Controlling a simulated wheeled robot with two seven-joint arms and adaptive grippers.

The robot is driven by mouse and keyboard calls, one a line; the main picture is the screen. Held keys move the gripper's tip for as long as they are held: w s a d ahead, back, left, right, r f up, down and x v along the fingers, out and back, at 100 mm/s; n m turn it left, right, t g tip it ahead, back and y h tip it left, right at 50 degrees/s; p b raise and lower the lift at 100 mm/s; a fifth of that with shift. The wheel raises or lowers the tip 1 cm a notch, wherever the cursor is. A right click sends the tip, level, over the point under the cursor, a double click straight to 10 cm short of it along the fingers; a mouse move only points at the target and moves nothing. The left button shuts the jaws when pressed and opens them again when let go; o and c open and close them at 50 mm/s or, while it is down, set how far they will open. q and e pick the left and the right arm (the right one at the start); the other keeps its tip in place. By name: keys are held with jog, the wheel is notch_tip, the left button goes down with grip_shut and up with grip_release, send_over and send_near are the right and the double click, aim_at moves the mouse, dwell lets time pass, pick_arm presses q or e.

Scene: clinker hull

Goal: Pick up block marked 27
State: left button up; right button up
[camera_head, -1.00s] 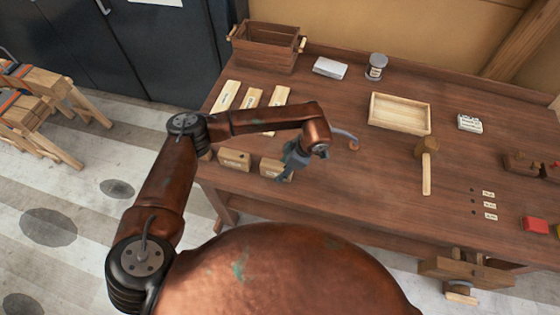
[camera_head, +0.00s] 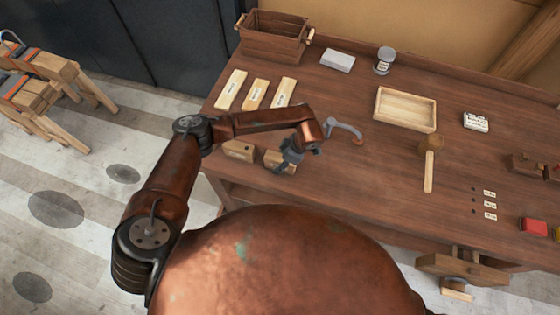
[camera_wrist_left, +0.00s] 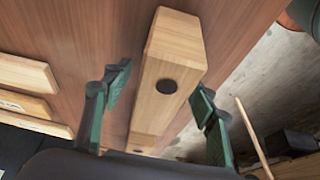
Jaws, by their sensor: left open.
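Two wooden blocks sit at the front left edge of the bench, a left one (camera_head: 238,150) and a right one (camera_head: 272,158); their markings are too small to read, so I cannot tell which is 27. My left gripper (camera_head: 288,162) is at the right block and partly covers it. In the left wrist view a long pale block (camera_wrist_left: 176,50) with a dark round spot lies between the open green fingers of my left gripper (camera_wrist_left: 160,95). Gaps show on both sides of it. Part of another block (camera_wrist_left: 141,141) shows beyond it. My right gripper is out of view.
Several labelled wooden strips (camera_head: 256,94) lie behind the blocks. The floor lies beyond the front edge.

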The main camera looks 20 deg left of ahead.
pick_arm(q)
grip_shut()
dwell(0.7)
